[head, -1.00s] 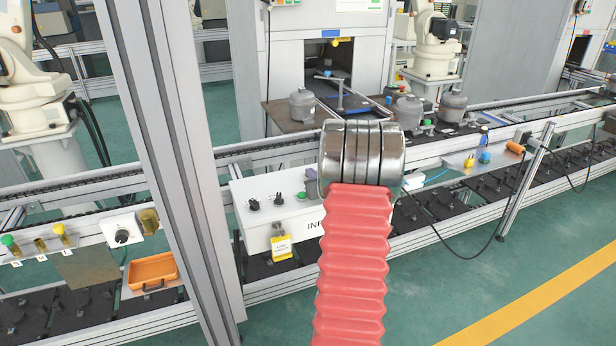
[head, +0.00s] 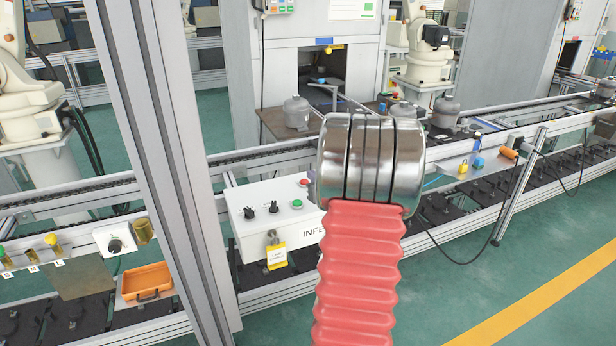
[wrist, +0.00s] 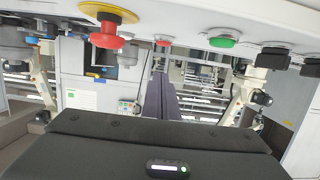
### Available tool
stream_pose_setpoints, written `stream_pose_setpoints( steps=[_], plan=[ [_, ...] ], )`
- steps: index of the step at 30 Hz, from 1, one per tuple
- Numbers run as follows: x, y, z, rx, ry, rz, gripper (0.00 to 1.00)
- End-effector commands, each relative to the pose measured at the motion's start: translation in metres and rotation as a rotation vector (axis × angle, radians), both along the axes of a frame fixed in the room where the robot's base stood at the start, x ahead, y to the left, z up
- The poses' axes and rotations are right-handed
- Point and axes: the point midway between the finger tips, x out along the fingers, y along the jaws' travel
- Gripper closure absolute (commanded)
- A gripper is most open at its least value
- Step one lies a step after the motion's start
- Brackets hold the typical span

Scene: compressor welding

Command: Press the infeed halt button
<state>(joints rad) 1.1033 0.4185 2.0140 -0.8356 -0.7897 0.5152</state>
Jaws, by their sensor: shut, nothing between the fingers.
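The infeed control box (head: 245,228) is white, with a partly covered label starting "INFE". In the head view its top carries a small red button (head: 303,182), a green button (head: 297,204) and two black knobs (head: 273,206). The wrist view shows the box from close by along the top edge, with a red mushroom button (wrist: 107,31) on a yellow collar, the small red button (wrist: 163,42) and the green button (wrist: 224,41). My gripper (wrist: 160,80) is shut and empty, its tips just below the small red button in the picture; contact cannot be told. My arm hides it in the head view.
A grey upright post (head: 165,170) stands left of the box. A yellow tag with a padlock (head: 276,256) hangs on its front. Conveyor rails (head: 480,140) run behind and beside it. An orange tray (head: 147,281) lies at left. Green floor is open at lower right.

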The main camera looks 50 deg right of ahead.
Motion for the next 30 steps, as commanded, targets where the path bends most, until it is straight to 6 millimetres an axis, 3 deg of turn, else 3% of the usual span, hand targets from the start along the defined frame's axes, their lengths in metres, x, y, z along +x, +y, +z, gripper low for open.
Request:
stream_pose_setpoints(
  steps=[9, 30],
  plan=[
    [-0.031, 0.02, 0.01, -0.002, -0.001, 0.002, 1.0],
    [-0.033, 0.023, 0.012, -0.002, -0.001, 0.004, 1.0]
  ],
)
